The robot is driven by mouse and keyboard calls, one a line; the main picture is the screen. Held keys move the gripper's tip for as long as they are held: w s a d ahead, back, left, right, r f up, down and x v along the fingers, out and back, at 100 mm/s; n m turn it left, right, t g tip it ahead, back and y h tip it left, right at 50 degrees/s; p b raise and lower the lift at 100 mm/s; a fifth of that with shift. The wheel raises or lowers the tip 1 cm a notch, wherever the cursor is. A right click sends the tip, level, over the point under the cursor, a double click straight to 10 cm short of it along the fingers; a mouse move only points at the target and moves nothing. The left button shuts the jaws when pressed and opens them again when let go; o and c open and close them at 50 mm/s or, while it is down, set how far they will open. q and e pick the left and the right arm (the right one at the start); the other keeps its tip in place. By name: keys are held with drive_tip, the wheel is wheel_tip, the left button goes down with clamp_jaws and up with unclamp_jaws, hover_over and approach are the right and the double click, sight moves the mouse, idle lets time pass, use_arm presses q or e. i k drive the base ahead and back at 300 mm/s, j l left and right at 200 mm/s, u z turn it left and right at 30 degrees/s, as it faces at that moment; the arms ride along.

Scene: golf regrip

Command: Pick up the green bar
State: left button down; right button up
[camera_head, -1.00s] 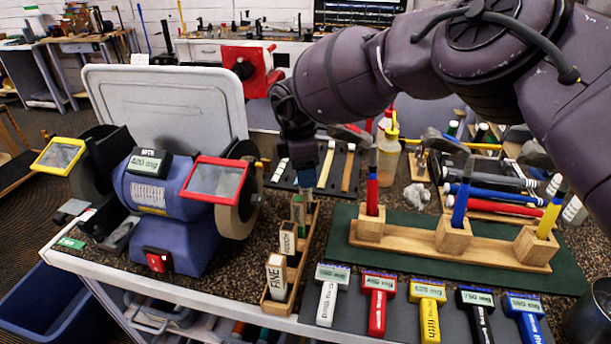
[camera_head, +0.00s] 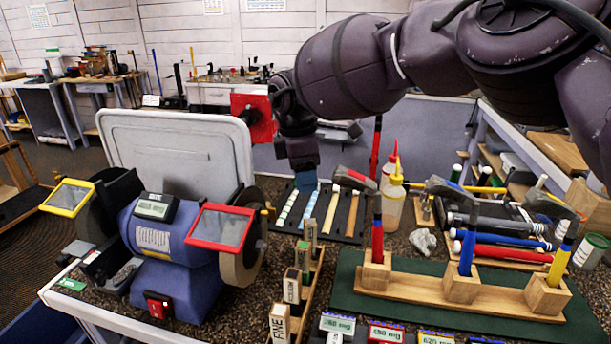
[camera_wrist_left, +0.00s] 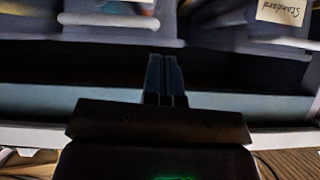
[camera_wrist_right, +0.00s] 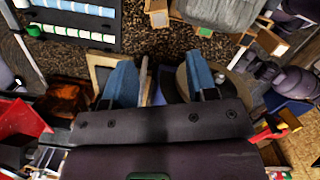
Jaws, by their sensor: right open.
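Several upright bars stand in a narrow wooden tray (camera_head: 312,283) right of the grinder; a grey-green one (camera_head: 303,256) looks like the green bar, though a similar bar (camera_head: 311,232) stands behind it. The front bar (camera_head: 279,323) is labelled FINE. My right gripper (camera_head: 304,182) hangs above and behind the tray, pointing down. In the right wrist view its blue fingers (camera_wrist_right: 163,82) are apart, with no bar clearly held. My left gripper is outside the head view; in the left wrist view its fingers (camera_wrist_left: 166,80) are together with nothing visible between them.
The blue bench grinder (camera_head: 170,235) with its wheels stands close left of the tray. A black tray of strips (camera_head: 322,212) lies behind. A wooden hammer stand (camera_head: 415,292) on a green mat is at right, with bottles (camera_head: 391,205) behind it.

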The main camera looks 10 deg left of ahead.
sight(303, 266)
drive_tip(key=k+l, duration=0.15)
drive_tip(key=k, duration=0.35)
drive_tip(key=k+l, duration=0.2)
drive_tip(key=k, duration=0.3)
